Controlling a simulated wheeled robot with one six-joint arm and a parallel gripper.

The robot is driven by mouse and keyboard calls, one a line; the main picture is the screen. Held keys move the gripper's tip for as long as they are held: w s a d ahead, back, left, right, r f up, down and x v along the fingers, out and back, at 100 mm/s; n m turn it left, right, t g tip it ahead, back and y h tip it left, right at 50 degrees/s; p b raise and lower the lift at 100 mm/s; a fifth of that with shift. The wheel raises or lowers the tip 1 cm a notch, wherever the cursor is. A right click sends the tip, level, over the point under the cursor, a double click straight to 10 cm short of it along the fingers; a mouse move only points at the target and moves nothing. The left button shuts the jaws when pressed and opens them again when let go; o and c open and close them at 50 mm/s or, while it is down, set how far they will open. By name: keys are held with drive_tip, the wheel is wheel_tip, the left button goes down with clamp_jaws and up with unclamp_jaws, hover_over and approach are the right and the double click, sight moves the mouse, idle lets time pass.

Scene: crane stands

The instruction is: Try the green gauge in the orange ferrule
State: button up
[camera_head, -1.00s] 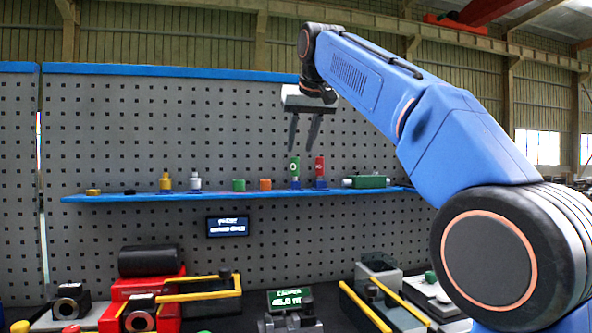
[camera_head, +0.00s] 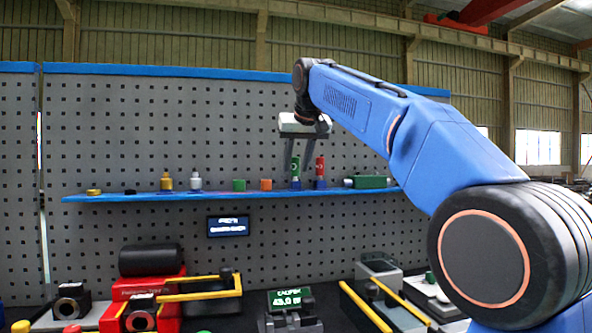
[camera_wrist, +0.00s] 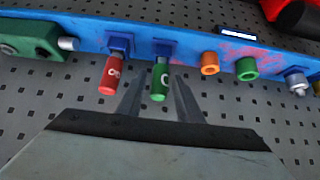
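The green gauge (camera_head: 295,166) stands upright in a blue holder on the blue shelf (camera_head: 220,194). It also shows in the wrist view (camera_wrist: 160,84), between my finger tips with a gap at each side. My gripper (camera_wrist: 158,85) is open and empty, its fingers reaching down at the gauge's top in the head view (camera_head: 297,160). The orange ferrule (camera_head: 265,184) sits on the shelf left of the gauge; its bore shows in the wrist view (camera_wrist: 209,63).
A red gauge (camera_head: 320,168) stands in its own holder close beside the green one. A green ferrule (camera_head: 239,185), brass and silver pieces and a green block (camera_head: 371,182) share the shelf. The pegboard (camera_head: 150,110) rises behind. Fixtures with yellow rails (camera_head: 200,296) stand on the bench below.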

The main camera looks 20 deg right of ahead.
drive_tip(key=shift+c, duration=0.4)
clamp_jaws()
drive_tip(key=shift+r, duration=2.7)
